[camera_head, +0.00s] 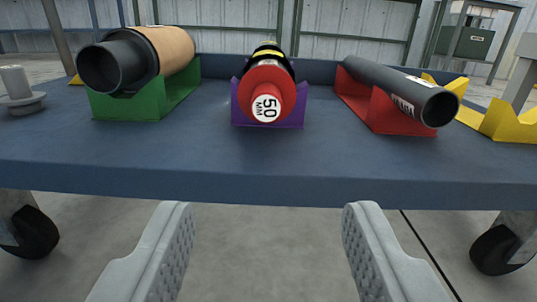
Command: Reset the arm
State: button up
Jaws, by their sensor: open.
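My gripper (268,250) is at the bottom of the view, its two grey fingers wide apart with nothing between them. It is in front of the near edge of a blue table (250,170), apart from it. On the table, a dark pipe with a tan wrap (172,48) lies in a green cradle (140,103). A red-ended cylinder (268,88) with a "50 MM" label lies in a purple cradle (243,115). A slim grey pipe (395,88) lies in a red cradle (365,105).
A yellow cradle (505,122) stands empty at the table's right. A grey flanged post (18,88) stands at the left. Black caster wheels (35,230) and (495,250) are under the table. The floor between them is clear. A corrugated wall (340,30) is behind.

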notch_tip(320, 180, up, 30)
jog(key=w, duration=0.2)
jog(key=s+r, duration=0.4)
jog(key=r, duration=0.6)
jog(key=s+r, duration=0.4)
jog(key=r, duration=0.6)
jog(key=s+r, duration=0.5)
jog(key=r, duration=0.5)
jog(key=s+r, duration=1.8)
jog(key=s, duration=0.4)
jog(key=s+r, duration=0.2)
jog(key=s, duration=1.1)
jog(key=s+r, duration=0.1)
jog(key=s, duration=1.3)
jog(key=shift+r+m+g, duration=0.3)
jog(key=shift+r, duration=0.1)
